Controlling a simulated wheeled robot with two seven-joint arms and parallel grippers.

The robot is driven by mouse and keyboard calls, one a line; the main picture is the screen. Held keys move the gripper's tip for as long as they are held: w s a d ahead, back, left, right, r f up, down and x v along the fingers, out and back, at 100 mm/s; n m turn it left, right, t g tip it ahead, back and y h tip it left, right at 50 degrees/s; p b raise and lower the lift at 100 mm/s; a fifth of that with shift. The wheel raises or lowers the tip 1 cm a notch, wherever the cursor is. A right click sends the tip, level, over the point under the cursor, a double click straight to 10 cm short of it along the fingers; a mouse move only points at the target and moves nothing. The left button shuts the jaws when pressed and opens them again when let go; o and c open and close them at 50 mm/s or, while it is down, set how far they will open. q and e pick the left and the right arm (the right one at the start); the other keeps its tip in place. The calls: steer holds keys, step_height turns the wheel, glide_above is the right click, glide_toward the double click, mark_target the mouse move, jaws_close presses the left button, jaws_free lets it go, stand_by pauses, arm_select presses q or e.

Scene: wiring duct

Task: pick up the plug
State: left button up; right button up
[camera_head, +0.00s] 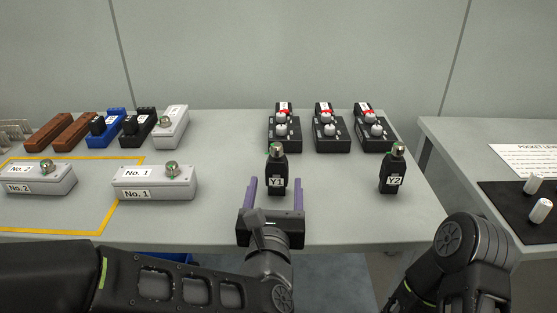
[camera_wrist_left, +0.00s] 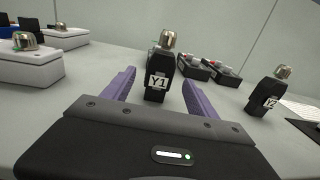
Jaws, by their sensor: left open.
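A black plug labelled Y1 (camera_head: 277,170) stands upright near the front of the table, with a silver metal top. My left gripper (camera_head: 277,186) is open, its two purple fingers pointing at the Y1 plug from the near side. In the left wrist view the Y1 plug (camera_wrist_left: 159,72) shows beyond and between the fingertips of the left gripper (camera_wrist_left: 158,84). I cannot tell whether the fingers touch it. A second black plug labelled Y2 (camera_head: 393,168) stands upright to the right; it also shows in the left wrist view (camera_wrist_left: 270,92). The right gripper's fingers are not visible.
Grey boxes labelled No. 1 (camera_head: 154,182) and No. 2 (camera_head: 40,178) stand at left. Several black units with white knobs (camera_head: 325,130) stand behind the plugs. Brown, blue, black and grey blocks (camera_head: 74,132) line the back left. The table between the two plugs is clear.

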mark_target(276, 177)
arm_select(q)
steer(key=shift+w, duration=0.35)
steer(key=shift+w+d, duration=0.1)
steer(key=shift+w, duration=1.2)
steer(key=shift+w+d, duration=0.15)
steer(key=shift+w, duration=2.5)
steer(key=shift+c, duration=0.6)
jaws_close()
